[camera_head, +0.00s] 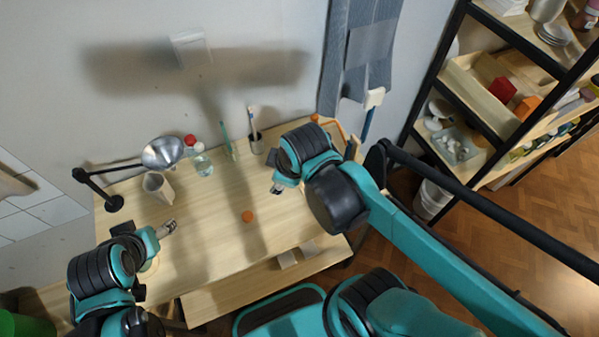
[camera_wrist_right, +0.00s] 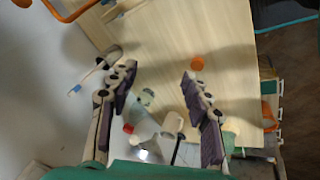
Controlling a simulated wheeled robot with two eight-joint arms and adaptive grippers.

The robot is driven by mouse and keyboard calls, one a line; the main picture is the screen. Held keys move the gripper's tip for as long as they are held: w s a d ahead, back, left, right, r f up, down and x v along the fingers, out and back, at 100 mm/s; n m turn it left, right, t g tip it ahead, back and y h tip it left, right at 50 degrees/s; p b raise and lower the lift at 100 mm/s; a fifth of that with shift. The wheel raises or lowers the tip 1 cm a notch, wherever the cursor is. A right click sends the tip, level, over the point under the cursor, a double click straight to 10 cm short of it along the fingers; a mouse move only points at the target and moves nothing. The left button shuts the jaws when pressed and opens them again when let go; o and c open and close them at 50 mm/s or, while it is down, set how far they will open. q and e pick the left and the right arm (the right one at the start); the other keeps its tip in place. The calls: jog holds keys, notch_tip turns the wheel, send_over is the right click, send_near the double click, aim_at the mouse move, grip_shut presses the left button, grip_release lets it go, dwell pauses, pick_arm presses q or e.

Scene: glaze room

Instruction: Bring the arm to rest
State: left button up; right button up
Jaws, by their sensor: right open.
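My right arm reaches over the right part of the wooden table (camera_head: 215,235), and its gripper (camera_head: 277,187) hangs above the tabletop. In the right wrist view this gripper (camera_wrist_right: 157,80) has its two dark fingers spread apart, with nothing held between them. My left gripper (camera_head: 170,228) is at the left part of the table, low near the surface. Its fingers are small and partly hidden here, so its opening cannot be made out. An orange round piece (camera_head: 248,216) lies on the table between the two grippers; it also shows in the right wrist view (camera_wrist_right: 197,62).
A black-framed shelf (camera_head: 480,110) is on the right. The table's middle is mostly clear.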

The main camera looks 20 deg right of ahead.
jog(key=s+d+f+m+t+b, duration=0.2)
jog(key=d+f+m+b, duration=0.2)
jog(key=m, duration=0.6)
jog(key=shift+f+h+b, duration=0.3)
jog(key=shift+f+b, duration=0.35)
jog(key=shift+b, duration=0.45)
